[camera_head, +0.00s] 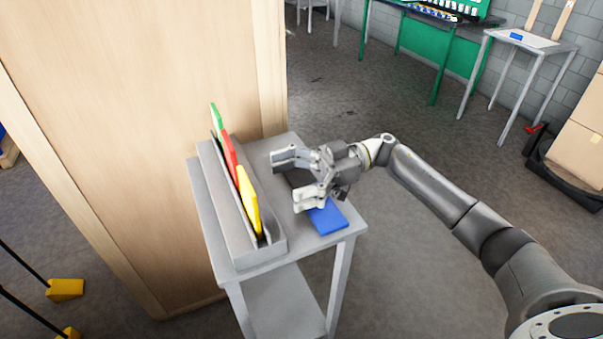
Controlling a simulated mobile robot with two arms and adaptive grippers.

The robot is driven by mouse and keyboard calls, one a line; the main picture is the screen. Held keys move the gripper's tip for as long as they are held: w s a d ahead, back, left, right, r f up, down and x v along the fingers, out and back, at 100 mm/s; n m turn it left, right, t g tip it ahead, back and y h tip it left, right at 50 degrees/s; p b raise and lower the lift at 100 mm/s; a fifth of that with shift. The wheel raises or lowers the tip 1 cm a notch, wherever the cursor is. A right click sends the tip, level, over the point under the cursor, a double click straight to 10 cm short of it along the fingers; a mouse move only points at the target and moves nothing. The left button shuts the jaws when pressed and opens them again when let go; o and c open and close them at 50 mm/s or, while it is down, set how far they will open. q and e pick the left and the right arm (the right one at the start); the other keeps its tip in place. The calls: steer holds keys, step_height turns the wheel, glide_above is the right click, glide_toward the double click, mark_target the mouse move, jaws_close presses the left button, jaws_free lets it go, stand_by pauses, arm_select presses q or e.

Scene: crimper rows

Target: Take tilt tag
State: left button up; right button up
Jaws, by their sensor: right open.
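A blue flat tag-like piece (327,217) lies on the top of the small grey table (285,258), partly under my right gripper. Green (216,121), red (230,150) and yellow (248,196) flat pieces stand upright in a row in a grey slotted holder (226,208) on the table's left side. I cannot tell which one is the tilt tag. My right gripper (283,180) is open and empty above the table, fingers pointing left toward the holder, apart from the coloured pieces. A dark item beneath the gripper is mostly hidden. My left gripper is not in view.
A tall wooden panel (150,120) stands close behind and left of the table. Yellow-footed posts (65,289) are at lower left. Another grey table (530,40), a green workbench (425,45) and cardboard boxes (578,150) stand farther off. The floor between is clear.

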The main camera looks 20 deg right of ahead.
steer(key=a+p, duration=0.2)
steer(key=a, duration=0.3)
steer(key=shift+s+r, duration=0.1)
steer(key=shift+r, duration=0.05)
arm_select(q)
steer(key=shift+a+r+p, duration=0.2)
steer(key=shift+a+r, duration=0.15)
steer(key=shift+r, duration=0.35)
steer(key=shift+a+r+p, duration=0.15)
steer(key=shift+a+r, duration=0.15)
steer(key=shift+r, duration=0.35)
arm_select(e)
steer(key=shift+a, duration=0.95)
steer(key=c, duration=1)
arm_select(q)
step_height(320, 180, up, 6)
steer(key=p, duration=0.6)
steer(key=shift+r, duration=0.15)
arm_select(e)
step_height(320, 180, up, 6)
steer(key=shift+f, duration=0.1)
